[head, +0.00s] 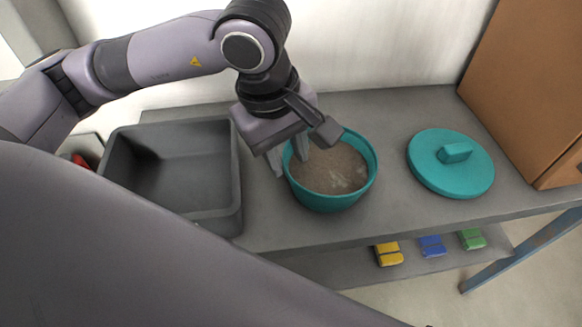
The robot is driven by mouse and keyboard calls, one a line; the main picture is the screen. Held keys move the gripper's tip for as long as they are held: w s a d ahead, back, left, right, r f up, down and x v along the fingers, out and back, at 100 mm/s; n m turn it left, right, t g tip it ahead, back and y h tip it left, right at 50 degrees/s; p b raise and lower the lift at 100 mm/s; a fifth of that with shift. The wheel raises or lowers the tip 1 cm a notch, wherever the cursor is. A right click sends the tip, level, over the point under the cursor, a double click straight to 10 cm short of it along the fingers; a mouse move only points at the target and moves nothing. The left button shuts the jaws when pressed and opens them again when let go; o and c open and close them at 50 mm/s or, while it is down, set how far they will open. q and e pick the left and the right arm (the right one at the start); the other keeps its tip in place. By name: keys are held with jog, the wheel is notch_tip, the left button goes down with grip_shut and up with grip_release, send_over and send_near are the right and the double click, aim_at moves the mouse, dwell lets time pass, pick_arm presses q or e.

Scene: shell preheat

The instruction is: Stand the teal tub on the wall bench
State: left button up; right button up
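The teal tub (331,201) stands upright on the grey wall bench (400,108), filled with a sandy brown material (330,170). My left gripper (288,157) is over the tub's left rim, pointing down. One finger is outside the wall and the other is inside it. The fingers are apart with the rim between them, so the gripper looks open. I cannot tell whether either finger touches the wall. A teal lid (450,175) with a block handle lies on the bench to the right, off the tub. My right gripper is not in view.
An empty grey bin (190,212) stands close left of the tub. A brown box (535,80) stands at the right end. Yellow (388,254), blue (432,246) and green (471,239) items sit on the lower shelf. Bench space behind the tub and lid is clear.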

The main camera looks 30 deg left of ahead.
pick_arm(q)
notch_tip(320, 180, up, 6)
jog(key=shift+s+a, duration=0.3)
jog(key=shift+s, duration=0.15)
